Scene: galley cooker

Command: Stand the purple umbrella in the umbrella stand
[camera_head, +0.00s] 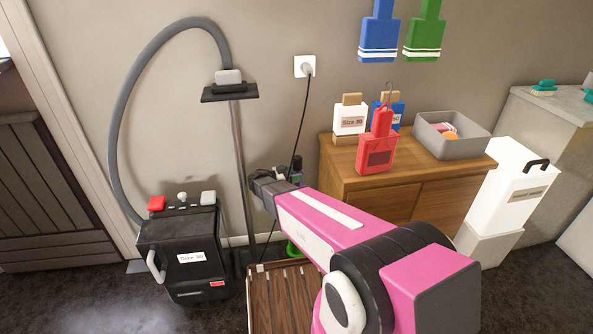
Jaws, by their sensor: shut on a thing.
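My gripper (266,188) is at the end of my pink arm, left of the wooden cabinet, and is shut. A green curved piece (292,249) shows low down behind my arm. I cannot tell what it belongs to. I cannot make out the umbrella stand for certain.
A black vacuum machine (185,255) with a grey hose and upright pole stands at left. A slatted wooden piece (265,300) lies low in front. The wooden cabinet (365,195) holds a red container (376,155) and a grey bin (450,145). A cord (302,115) hangs from the wall socket.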

